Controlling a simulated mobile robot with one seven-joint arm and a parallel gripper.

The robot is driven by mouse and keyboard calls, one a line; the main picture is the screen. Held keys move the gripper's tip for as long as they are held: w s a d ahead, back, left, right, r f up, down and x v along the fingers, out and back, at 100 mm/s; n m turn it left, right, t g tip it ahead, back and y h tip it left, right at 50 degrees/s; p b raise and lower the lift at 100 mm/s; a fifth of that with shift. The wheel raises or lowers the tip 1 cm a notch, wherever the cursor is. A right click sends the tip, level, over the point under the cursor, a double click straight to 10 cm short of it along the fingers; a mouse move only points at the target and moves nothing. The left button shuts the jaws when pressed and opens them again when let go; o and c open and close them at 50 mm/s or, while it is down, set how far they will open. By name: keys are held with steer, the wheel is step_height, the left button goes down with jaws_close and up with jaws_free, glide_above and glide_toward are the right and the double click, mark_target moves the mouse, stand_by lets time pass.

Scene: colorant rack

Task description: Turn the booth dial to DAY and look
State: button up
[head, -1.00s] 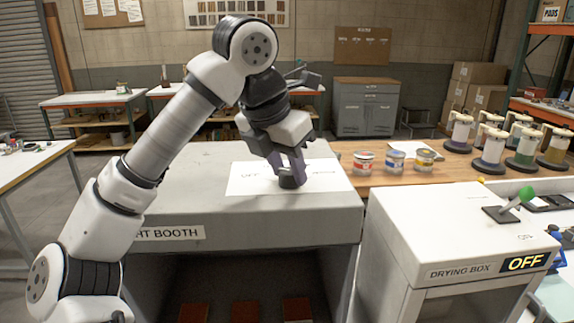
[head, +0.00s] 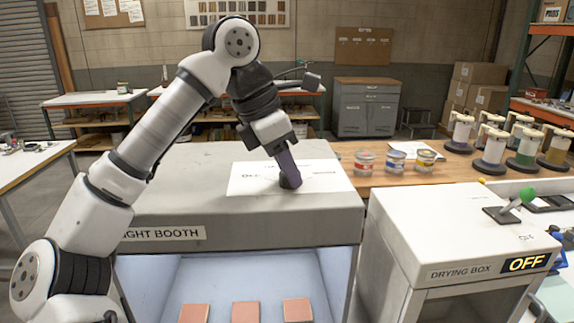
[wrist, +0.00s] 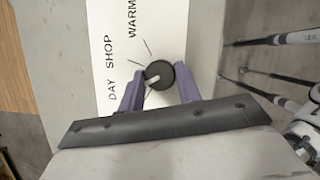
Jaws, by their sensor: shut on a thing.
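The booth dial (wrist: 160,70) is a round dark knob with a white pointer, on a white plate (wrist: 103,20) marked DAY, SHOP and WARM. In the wrist view the pointer is toward the lower left, on the DAY side. My gripper (head: 288,172) is shut on the dial, with its purple fingers on either side of the knob. The light booth (head: 340,215) is lit inside with pale bluish-white light. Three salmon-coloured panels (head: 245,312) show in it. In the head view the fingers mostly hide the dial.
A drying box (head: 400,225) with a green-knobbed lever (head: 527,193) and an OFF display stands right of the booth. Several paint cans (head: 396,160) and colorant canisters (head: 494,148) stand on the wooden counter behind.

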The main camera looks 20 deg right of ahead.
steer(key=shift+m+g, duration=0.3)
steer(key=shift+m, duration=0.4)
steer(key=shift+w, duration=0.1)
steer(key=o, duration=1)
steer(key=shift+r, duration=0.1)
steer(key=s+v, duration=0.1)
steer(key=v, duration=1.2)
steer(key=shift+w+r, duration=0.35)
steer(key=shift+w, duration=0.15)
